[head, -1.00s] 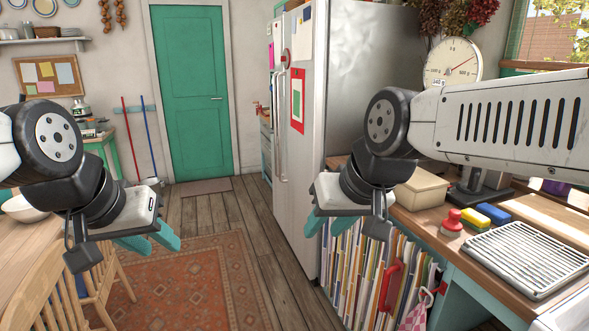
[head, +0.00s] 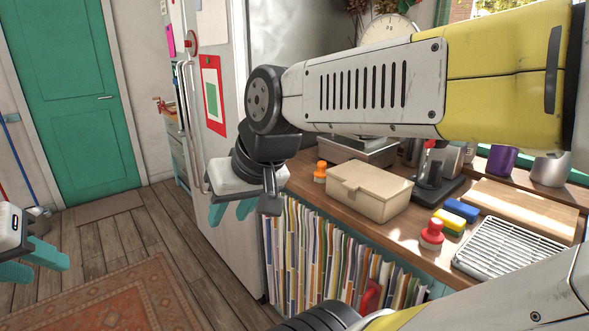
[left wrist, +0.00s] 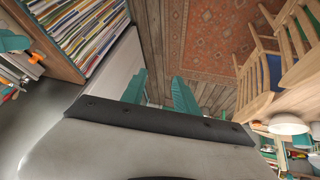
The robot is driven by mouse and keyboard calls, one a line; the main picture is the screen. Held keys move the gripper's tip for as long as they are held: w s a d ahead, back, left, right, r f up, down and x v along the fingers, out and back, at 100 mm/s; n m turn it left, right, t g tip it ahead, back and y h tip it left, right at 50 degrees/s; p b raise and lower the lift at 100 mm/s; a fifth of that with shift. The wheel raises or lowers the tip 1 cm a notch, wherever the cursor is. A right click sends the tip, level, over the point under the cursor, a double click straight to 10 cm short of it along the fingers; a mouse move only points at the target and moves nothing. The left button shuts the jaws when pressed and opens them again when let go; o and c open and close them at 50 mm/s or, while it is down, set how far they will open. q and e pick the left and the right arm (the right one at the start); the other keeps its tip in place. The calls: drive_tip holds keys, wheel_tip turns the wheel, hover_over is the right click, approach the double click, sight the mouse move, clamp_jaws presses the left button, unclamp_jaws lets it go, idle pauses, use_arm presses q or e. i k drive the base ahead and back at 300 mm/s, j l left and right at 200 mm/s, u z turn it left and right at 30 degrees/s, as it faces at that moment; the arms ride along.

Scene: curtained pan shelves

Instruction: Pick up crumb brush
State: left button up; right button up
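No thing in view is plainly a crumb brush. Two knob-handled things on the wooden counter could be brushes: a red-topped one (head: 432,234) near the front edge, and a smaller orange-topped one (head: 320,171) left of the beige box. I cannot tell which, if either, it is. My right gripper (head: 232,212) is open and empty, left of the counter and in front of the fridge. My left gripper (head: 32,266) is at the far left edge, over the floor; in the left wrist view its teal fingers (left wrist: 160,90) are apart with nothing between them.
The beige lidded box (head: 368,190) stands mid-counter. A blue and a yellow block (head: 455,215), a slatted metal rack (head: 510,250) and a purple cup (head: 502,160) are to its right. Files (head: 320,250) fill the shelf below. The fridge (head: 215,110) stands left; floor (head: 170,230) is open there.

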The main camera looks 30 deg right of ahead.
sight(319, 175)
drive_tip(key=i+z, duration=0.25)
drive_tip(key=z, duration=0.2)
drive_tip(key=i+j+z, duration=0.15)
drive_tip(key=z, duration=0.3)
drive_tip(key=i+j+z, duration=0.25)
drive_tip(key=z, duration=0.2)
drive_tip(key=i+j+z, duration=0.15)
drive_tip(key=z, duration=0.25)
drive_tip(key=i+j+z, duration=0.2)
drive_tip(key=z, duration=0.25)
drive_tip(key=i+j+z, duration=0.25)
drive_tip(key=z, duration=0.15)
